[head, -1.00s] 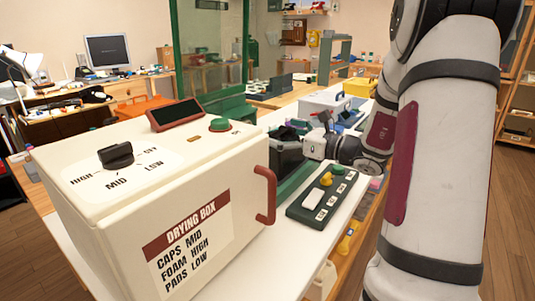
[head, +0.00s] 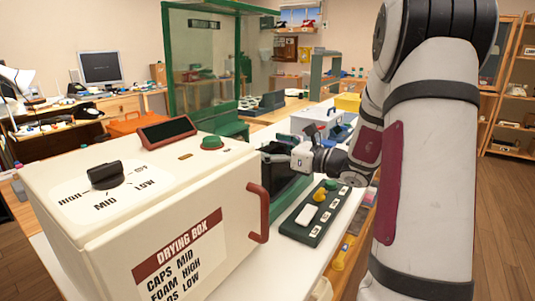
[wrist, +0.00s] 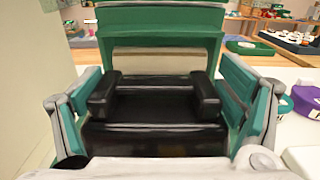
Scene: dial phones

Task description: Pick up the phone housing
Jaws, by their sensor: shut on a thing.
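The phone housing appears to be the black, boxy piece (wrist: 155,108) between my fingers in the wrist view. In the head view a dark piece (head: 284,172) shows just under and left of my gripper (head: 300,158), behind the drying box.
The white drying box (head: 200,235) with a red handle (head: 259,212) stands close at the left. A dark green tray (head: 302,232) with small coloured parts lies right of it on the white table. A green-framed glass booth (head: 205,70) stands behind. Wooden floor (head: 500,220) is open at right.

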